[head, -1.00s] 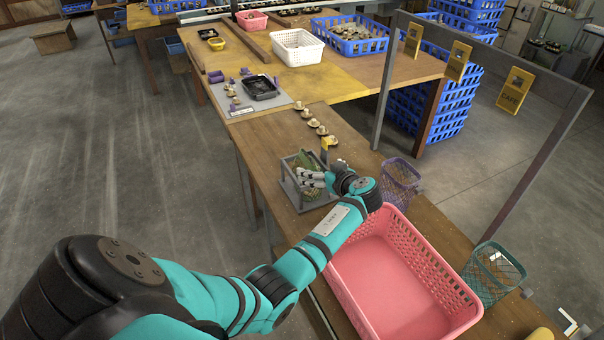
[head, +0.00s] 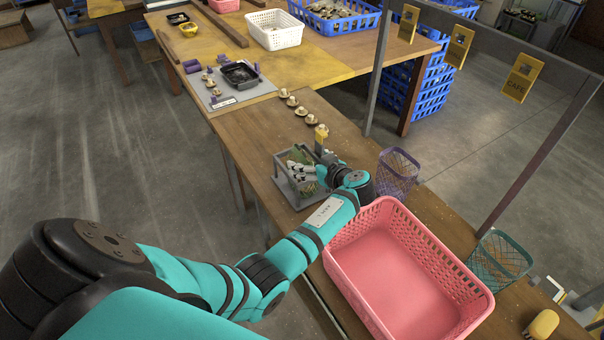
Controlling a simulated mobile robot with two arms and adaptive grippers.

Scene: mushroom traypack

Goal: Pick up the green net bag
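The green net bag (head: 298,157) sits in a small grey frame stand (head: 291,197) on the wooden table. It is small in the head view and partly hidden by my fingers. My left gripper (head: 300,173) reaches in from the right side of the stand, its fingers over or against the bag. I cannot tell whether the fingers are closed on it. My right gripper is not in view.
An empty pink basket (head: 345,262) stands right of my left arm. A purple mesh basket (head: 397,176) and a green mesh basket (head: 500,258) stand along the table's right side. Several mushrooms (head: 301,111) lie in a row behind the stand. A grey metal frame (head: 545,150) rises at the right.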

